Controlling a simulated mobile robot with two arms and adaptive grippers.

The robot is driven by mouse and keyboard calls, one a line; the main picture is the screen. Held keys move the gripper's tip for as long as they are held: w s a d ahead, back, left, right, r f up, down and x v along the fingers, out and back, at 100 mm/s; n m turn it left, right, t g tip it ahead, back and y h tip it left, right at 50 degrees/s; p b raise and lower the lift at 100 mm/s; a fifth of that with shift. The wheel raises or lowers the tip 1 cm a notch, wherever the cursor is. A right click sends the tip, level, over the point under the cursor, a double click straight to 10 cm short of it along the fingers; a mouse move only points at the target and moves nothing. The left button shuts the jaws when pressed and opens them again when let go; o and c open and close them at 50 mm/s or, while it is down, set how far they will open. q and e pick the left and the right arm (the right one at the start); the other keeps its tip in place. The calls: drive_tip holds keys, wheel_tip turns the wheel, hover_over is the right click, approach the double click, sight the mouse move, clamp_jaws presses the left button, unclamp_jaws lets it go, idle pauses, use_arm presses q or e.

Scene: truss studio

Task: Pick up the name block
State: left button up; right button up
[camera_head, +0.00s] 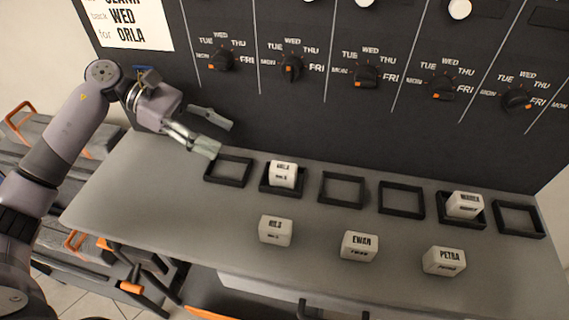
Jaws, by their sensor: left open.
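Several white name blocks are on the grey bench. The ORLA block (283,173) sits in the second black frame from the left. A block that seems to read MARIA (464,205) sits in the fifth frame. A block that seems to read NILS (275,230), the EWAN block (359,247) and the PETRA block (444,261) stand loose in front of the frames. My left gripper (219,136) is open and empty, above the back left of the bench, left of and apart from the ORLA block. My right gripper is out of view.
The leftmost frame (228,171), third frame (342,205), fourth frame (402,213) and rightmost frame (520,219) are empty. A dark panel (330,125) with several day dials rises behind the bench (160,205). A sign (125,22) reads WED and ORLA. The bench's left end is clear.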

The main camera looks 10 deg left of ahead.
sight(282, 167)
use_arm(q)
drive_tip(key=p+x, duration=0.3)
drive_tip(key=x, duration=0.5)
drive_tip(key=shift+d, duration=0.15)
drive_tip(key=p+x, duration=0.3)
drive_tip(key=x, duration=0.1)
drive_tip(key=shift+d+p, duration=0.3)
drive_tip(key=shift+d+f, duration=0.25)
drive_tip(key=shift+f, duration=0.05)
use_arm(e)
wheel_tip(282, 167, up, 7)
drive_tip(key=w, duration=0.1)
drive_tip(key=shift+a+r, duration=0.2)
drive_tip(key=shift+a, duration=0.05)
use_arm(q)
drive_tip(key=shift+c, duration=0.2)
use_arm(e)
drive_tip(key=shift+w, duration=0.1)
use_arm(q)
clamp_jaws()
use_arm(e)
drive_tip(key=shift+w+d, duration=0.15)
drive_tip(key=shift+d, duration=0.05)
